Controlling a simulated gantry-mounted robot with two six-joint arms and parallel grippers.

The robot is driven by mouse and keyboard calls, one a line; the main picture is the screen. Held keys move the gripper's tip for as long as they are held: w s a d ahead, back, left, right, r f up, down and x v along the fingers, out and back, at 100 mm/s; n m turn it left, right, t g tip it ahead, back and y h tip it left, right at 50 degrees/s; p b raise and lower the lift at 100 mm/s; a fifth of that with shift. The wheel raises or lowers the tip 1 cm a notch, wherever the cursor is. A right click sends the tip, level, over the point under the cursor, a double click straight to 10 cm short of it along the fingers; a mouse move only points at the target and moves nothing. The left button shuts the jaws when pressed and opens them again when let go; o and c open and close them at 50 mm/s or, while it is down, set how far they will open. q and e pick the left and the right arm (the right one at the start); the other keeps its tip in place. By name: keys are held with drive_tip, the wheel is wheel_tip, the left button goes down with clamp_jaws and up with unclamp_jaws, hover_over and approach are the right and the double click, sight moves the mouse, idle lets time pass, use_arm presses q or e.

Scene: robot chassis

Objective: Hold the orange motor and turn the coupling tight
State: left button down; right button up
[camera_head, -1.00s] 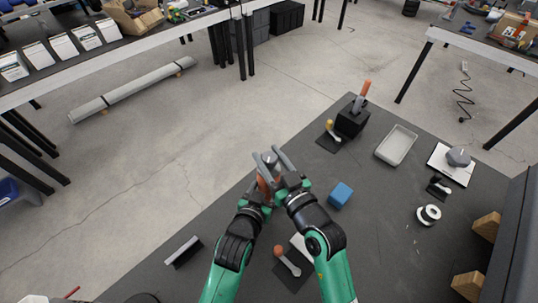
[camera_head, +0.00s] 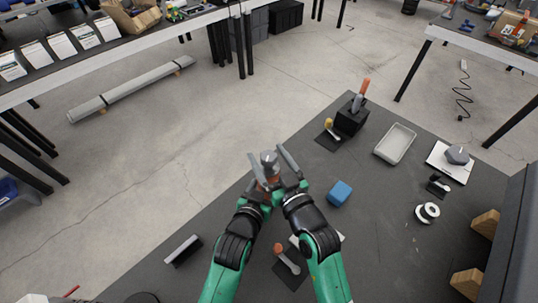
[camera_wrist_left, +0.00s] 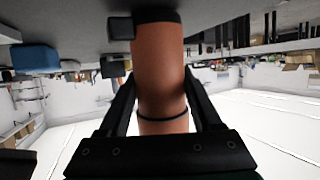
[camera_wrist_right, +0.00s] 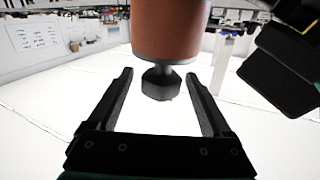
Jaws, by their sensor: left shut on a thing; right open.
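The orange motor (camera_wrist_left: 160,65) is a cylinder with black bands, held between the fingers of my left gripper (camera_wrist_left: 159,88). In the right wrist view the motor (camera_wrist_right: 167,28) shows a short shaft with a dark faceted coupling (camera_wrist_right: 160,84) on its end. My right gripper (camera_wrist_right: 159,80) is open, its fingers on either side of the coupling with visible gaps. In the head view both grippers are close together over the bench's left edge, and the grey coupling (camera_head: 268,158) shows between the spread fingers. The motor is mostly hidden there.
A blue block (camera_head: 340,193) lies right of my grippers. A grey tray (camera_head: 396,144), a black holder (camera_head: 351,119) with an orange-handled tool and a white spool (camera_head: 428,213) stand farther right. An orange-ended tool (camera_head: 286,257) lies near my right forearm.

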drive_tip(key=v, duration=1.2)
drive_tip(key=shift+w, duration=0.1)
drive_tip(key=w+d+n+g+y, duration=0.3)
drive_tip(key=d+n+g+y, duration=0.15)
drive_tip(key=y, duration=0.25)
drive_tip(key=x, duration=1.2)
drive_tip(key=shift+w+a+f, duration=0.1)
drive_tip(key=shift+w+f, duration=0.05)
drive_tip(key=shift+f, duration=0.2)
